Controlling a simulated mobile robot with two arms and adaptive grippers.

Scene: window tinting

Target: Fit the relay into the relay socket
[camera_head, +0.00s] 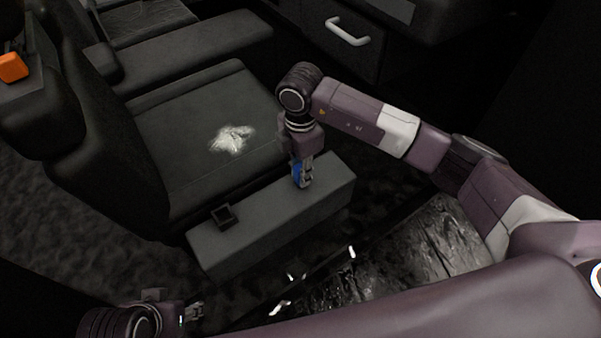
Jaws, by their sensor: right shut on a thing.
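The relay (298,171) is a small blue block, partly hidden by the fingers that hold it. My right gripper (304,178) points down and is shut on it, over the right part of a long grey box. I cannot tell whether the relay touches the box top. The relay socket (224,216) is a small black square frame on the left part of that box, apart from the relay and to its left. My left gripper (193,312) is low at the left, away from both; its fingers are too small to judge.
The grey box (270,218) lies along the side of a dark seat (185,125) with a whitish patch (232,138). An orange buckle (12,67) is at the far left. A drawer with a pale handle (348,33) stands behind. The box top between relay and socket is clear.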

